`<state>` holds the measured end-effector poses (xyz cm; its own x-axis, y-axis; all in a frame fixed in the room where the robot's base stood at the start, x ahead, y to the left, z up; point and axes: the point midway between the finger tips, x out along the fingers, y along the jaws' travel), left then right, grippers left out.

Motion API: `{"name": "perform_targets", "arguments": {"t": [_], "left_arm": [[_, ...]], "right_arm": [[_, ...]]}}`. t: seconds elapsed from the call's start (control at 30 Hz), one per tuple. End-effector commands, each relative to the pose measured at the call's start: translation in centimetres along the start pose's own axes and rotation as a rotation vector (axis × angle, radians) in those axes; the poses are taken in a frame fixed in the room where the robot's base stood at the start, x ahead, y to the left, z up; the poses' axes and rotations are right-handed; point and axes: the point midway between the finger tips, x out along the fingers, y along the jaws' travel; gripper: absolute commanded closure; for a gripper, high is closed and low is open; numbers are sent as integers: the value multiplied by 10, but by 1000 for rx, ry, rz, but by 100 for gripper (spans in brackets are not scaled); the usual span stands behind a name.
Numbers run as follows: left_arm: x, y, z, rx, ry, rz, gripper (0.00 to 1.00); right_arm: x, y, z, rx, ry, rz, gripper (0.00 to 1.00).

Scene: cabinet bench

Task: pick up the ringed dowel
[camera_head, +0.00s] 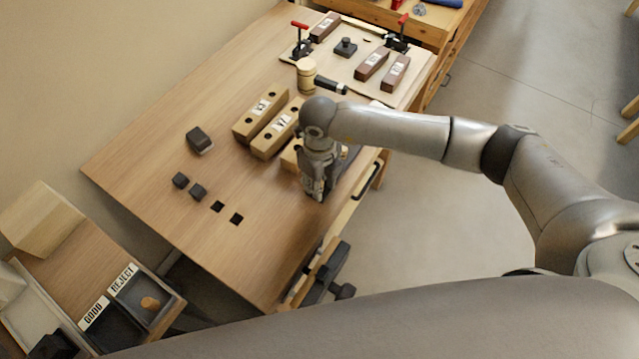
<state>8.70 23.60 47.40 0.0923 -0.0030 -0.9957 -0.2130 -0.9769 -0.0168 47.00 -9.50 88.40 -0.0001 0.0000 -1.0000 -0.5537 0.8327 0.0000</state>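I cannot make out a ringed dowel for certain. A small tan wooden piece (150,303) lies in the dark tray marked REJECT; it is too small to tell if it has a ring. My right gripper (315,194) points down over the bench near its front edge, just past the wooden blocks. Its fingers are dark and small, so I cannot tell whether they are open or hold anything. The gripper and arm hide part of the bench and the third block (290,157). My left gripper is not in view.
Two labelled wooden blocks with dark holes (260,115) (277,131) stand on the bench (150,150). A vise (330,272) projects at the front edge. The bench's near end is clear.

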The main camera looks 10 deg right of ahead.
Motion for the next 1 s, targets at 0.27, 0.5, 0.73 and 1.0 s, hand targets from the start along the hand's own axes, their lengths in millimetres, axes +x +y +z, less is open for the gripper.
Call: {"name": "perform_targets", "arguments": {"t": [0.27,0.5,0.73,1.0], "left_arm": [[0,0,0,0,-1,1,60],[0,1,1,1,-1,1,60],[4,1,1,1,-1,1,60],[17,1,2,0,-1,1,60]], "right_arm": [[0,0,0,0,0,0,95],[-1,0,0,0,0,0,95],[-15,0,1,1,-3,-1,95],[-53,11,-17,-4,-4,-2,95]]}}
